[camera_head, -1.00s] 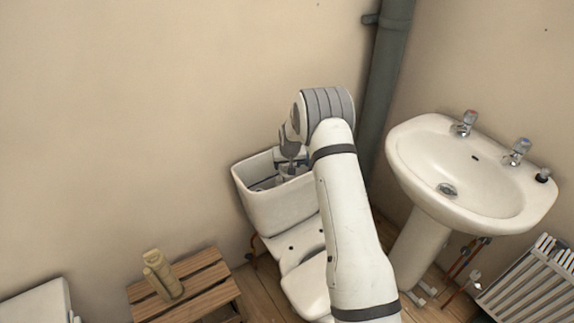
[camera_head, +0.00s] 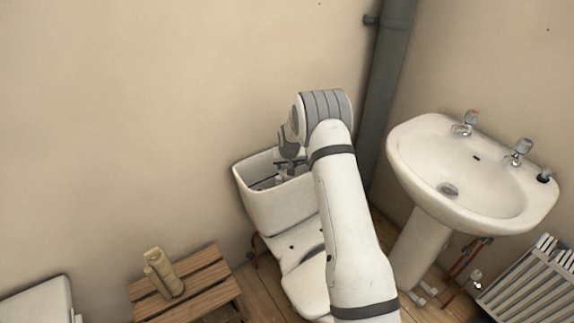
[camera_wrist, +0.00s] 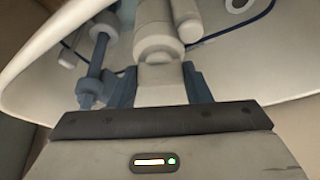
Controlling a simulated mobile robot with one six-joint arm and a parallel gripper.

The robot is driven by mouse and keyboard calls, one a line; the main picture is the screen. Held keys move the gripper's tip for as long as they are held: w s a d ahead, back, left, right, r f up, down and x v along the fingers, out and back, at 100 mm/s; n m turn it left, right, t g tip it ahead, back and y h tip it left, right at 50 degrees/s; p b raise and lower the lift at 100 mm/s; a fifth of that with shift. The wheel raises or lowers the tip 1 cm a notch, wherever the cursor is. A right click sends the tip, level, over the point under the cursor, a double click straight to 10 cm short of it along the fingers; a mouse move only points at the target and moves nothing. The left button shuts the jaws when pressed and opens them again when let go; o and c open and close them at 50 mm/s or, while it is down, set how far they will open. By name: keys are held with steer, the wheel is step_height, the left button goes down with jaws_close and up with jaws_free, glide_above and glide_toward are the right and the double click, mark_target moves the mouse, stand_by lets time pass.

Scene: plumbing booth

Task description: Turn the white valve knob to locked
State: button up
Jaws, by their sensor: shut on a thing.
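In the wrist view, a white valve knob (camera_wrist: 162,78), a pale block under a white cylinder, sits between the two dark blue-grey fingers of my gripper (camera_wrist: 162,88). The fingers are shut on its sides. My gripper also shows in the head view (camera_head: 290,166), reaching down into the open toilet cistern (camera_head: 283,208). There my wrist and arm partly hide it, and the knob cannot be made out. The knob's turned position cannot be told.
In the wrist view, a blue-grey fitting (camera_wrist: 93,75) stands left of the knob, inside the cistern's pale rim (camera_wrist: 32,72). A grey pipe (camera_head: 384,90) and a sink (camera_head: 470,190) are to the right. A wooden stool (camera_head: 200,282) stands at lower left.

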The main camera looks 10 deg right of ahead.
steer(key=shift+d+f+m+b, duration=0.2)
steer(key=shift+d+m+b, duration=0.1)
steer(key=shift+b, duration=0.2)
steer(key=m+b, duration=0.1)
steer(key=b, duration=0.1)
steer(key=m+h+b, duration=0.1)
steer(key=b, duration=0.2)
steer(key=m+b, duration=0.2)
steer(key=b, duration=0.1)
steer(key=shift+w+a+f+h, duration=0.1)
steer(key=shift+a+f+h, duration=0.1)
steer(key=shift+f+h, duration=0.15)
steer(key=m+b, duration=0.1)
steer(key=m+g+h+b, duration=0.1)
steer(key=b, duration=0.1)
steer(key=shift+r+m, duration=0.25)
steer(key=shift+m, duration=0.05)
steer(key=shift+a+r+m+g+h+b, duration=0.15)
steer(key=shift+m+g+h+b, duration=0.3)
steer(key=shift+m+b, duration=0.85)
steer(key=shift+r, duration=0.1)
steer(key=shift+m, duration=0.3)
steer(key=o, duration=1)
steer(key=shift+r, duration=0.1)
steer(key=p+v, duration=0.1)
steer(key=v, duration=0.6)
steer(key=shift+a+r, duration=0.1)
steer(key=shift+r, duration=0.15)
